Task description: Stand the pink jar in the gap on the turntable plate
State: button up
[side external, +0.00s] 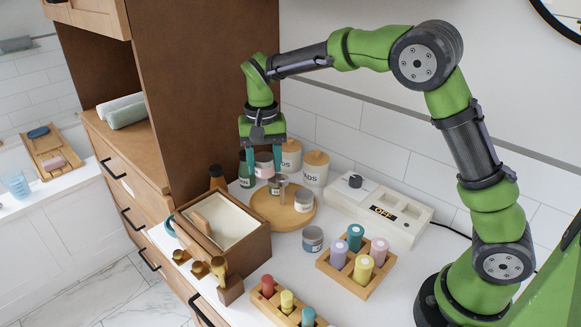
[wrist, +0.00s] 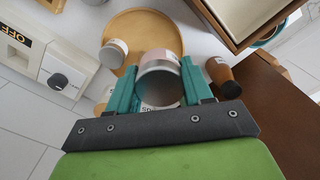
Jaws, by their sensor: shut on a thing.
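The pink jar (side external: 264,168) is between the teal fingers of my gripper (side external: 264,159), which is shut on it. In the side view the jar looks upright, over or just behind the back of the round wooden turntable plate (side external: 268,213); its exact height is unclear. On the plate stand a small jar (side external: 275,187) and a grey-white jar (side external: 304,200). The wrist view shows the pink jar (wrist: 160,66) end-on between my fingertips (wrist: 158,72), with the plate (wrist: 145,22) beyond and a white-topped jar (wrist: 113,53) beside it. The gap is partly hidden.
Two wooden-lidded canisters (side external: 315,169) stand behind the plate, and a brown bottle (side external: 217,177) to its left. A wooden box (side external: 225,228) is at front left, a white device (side external: 378,212) at right. A loose jar (side external: 312,239) and a peg rack (side external: 357,267) are in front.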

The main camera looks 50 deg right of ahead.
aim_at(268, 216)
notch_tip(268, 216, down, 13)
jog(key=shift+r, duration=0.2)
dwell(0.3)
jog(key=shift+f, duration=0.25)
jog(key=shift+f, duration=0.15)
jog(key=o, duration=1.1)
jog(key=shift+s+a+f, duration=0.1)
jog(key=shift+s+f, duration=0.05)
jog(key=shift+f, duration=0.05)
notch_tip(268, 216, up, 13)
jog(key=s+d+r+n+t+y, duration=0.2)
jog(key=s+r+t, duration=0.2)
jog(key=s+r, duration=0.7)
jog(key=s+t, duration=0.1)
jog(key=s, duration=0.3)
jog(key=s+f+n+t, duration=0.1)
jog(key=s, duration=0.3)
jog(key=s+t, duration=0.1)
jog(key=s, duration=0.3)
jog(key=shift+d+f+n, duration=0.1)
jog(key=shift+f+n, duration=0.15)
jog(key=shift+n, duration=0.05)
